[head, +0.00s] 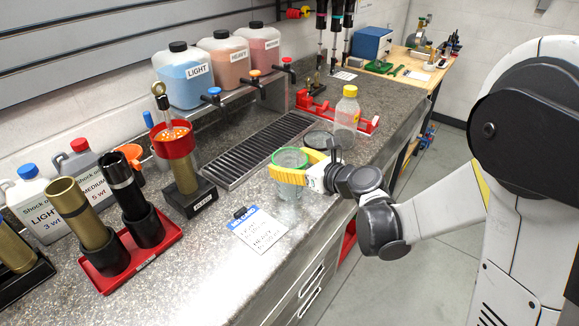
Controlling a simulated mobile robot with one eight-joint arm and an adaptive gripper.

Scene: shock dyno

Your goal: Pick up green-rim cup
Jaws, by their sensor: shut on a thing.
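The green-rim cup (289,158) is a clear cup with a green band at its top, near the front edge of the counter in the head view. My gripper (287,175), with yellow fingers, is shut on the cup just below its rim. The cup looks upright. Its lower part shows faintly below the fingers. I cannot tell whether its base touches the counter.
A dark round-topped container (319,140) and a yellow-capped bottle (347,112) stand just behind the gripper. A drain grate (262,150) lies behind the cup. A mix card (260,229) lies in front-left. A bleed stand (188,190) stands to the left.

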